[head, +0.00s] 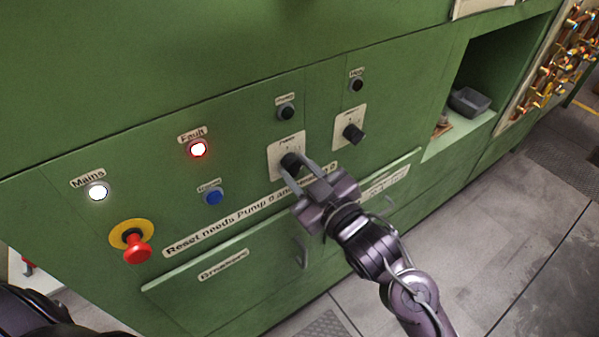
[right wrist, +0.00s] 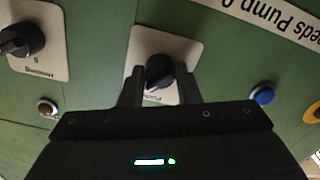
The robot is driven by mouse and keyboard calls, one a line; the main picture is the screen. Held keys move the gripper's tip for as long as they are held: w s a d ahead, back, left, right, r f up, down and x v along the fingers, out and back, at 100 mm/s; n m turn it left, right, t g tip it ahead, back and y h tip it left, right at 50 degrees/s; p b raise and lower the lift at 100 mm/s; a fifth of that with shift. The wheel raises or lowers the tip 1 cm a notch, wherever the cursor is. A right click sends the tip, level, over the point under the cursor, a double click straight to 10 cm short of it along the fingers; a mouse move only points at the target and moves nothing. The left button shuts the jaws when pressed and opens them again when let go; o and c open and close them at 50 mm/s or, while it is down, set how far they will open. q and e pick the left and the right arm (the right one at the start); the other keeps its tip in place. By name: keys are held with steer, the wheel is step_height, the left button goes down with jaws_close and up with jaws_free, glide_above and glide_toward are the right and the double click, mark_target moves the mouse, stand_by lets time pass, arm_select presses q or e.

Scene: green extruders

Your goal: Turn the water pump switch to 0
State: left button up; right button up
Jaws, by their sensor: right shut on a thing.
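The water pump switch (head: 290,161) is a black rotary knob on a pale plate (head: 274,163) on the green panel. My right gripper (head: 295,168) is at this knob with a finger on each side, shut on it. In the right wrist view the knob (right wrist: 159,71) sits between the two dark fingertips of the gripper (right wrist: 160,82), and its plate (right wrist: 140,45) shows around it. The plate's marks are partly hidden by the fingers, so the setting of the switch is not readable. My left gripper is out of view.
A second black knob (head: 353,133) is just right, also on the wrist view's left (right wrist: 22,40). The red emergency button (head: 136,248), blue button (head: 213,195), lit red Fault lamp (head: 198,149) and white Mains lamp (head: 97,192) are left. Drawer handles project below my right gripper.

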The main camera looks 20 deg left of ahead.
steer(key=shift+n+b, duration=1.6)
steer(key=shift+n, duration=2.2)
steer(key=o, duration=1)
steer(key=shift+c, duration=0.2)
steer(key=b+v, duration=0.2)
steer(key=v, duration=0.5)
steer(key=shift+s+d, duration=0.2)
steer(key=shift+d, duration=0.15)
